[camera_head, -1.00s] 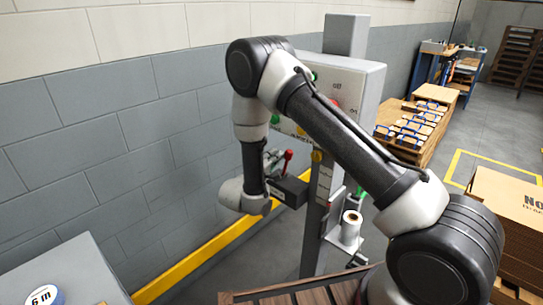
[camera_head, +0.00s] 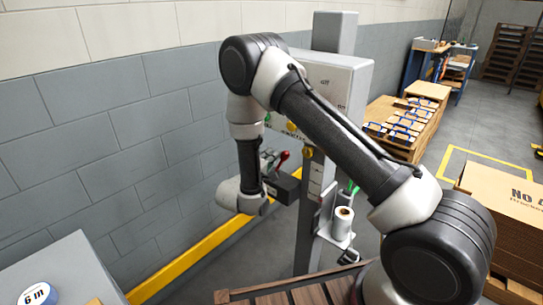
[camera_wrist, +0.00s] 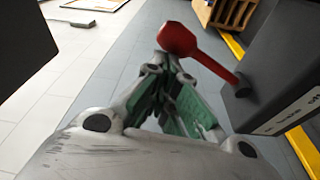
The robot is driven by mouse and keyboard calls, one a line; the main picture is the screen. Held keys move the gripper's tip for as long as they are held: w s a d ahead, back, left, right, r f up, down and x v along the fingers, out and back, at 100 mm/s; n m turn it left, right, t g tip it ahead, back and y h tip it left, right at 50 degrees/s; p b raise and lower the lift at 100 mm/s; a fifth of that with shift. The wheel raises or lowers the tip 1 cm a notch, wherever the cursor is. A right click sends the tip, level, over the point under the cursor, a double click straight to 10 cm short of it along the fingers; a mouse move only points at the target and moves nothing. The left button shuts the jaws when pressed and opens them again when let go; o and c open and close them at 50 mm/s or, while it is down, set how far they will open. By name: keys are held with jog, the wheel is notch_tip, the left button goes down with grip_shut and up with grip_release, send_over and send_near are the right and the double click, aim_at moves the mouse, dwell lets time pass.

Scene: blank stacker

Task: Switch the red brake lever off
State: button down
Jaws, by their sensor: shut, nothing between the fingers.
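The red brake lever (camera_head: 283,157) sticks up from a dark grey box (camera_head: 287,188) on the grey post. In the wrist view the lever (camera_wrist: 180,40) has a wide red paddle end and a thin red stem running down right into the box (camera_wrist: 285,75). A white label on the box is partly readable, ending in "off". My gripper (camera_wrist: 168,68) is shut and empty, its fingers just below the paddle and left of the stem. Whether they touch the lever cannot be told. In the head view my gripper (camera_head: 268,160) is small, beside the lever.
A grey control cabinet (camera_head: 345,85) stands above the box, partly hidden by my arm. A white roll (camera_head: 342,224) sits on a shelf right of the post. A yellow floor rail (camera_head: 190,258) runs along the block wall. Cartons (camera_head: 510,210) stand at right.

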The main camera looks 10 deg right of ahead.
jog(key=s+a, duration=0.5)
jog(key=a, duration=0.5)
jog(key=shift+s+r, duration=0.25)
jog(key=shift+s, duration=0.15)
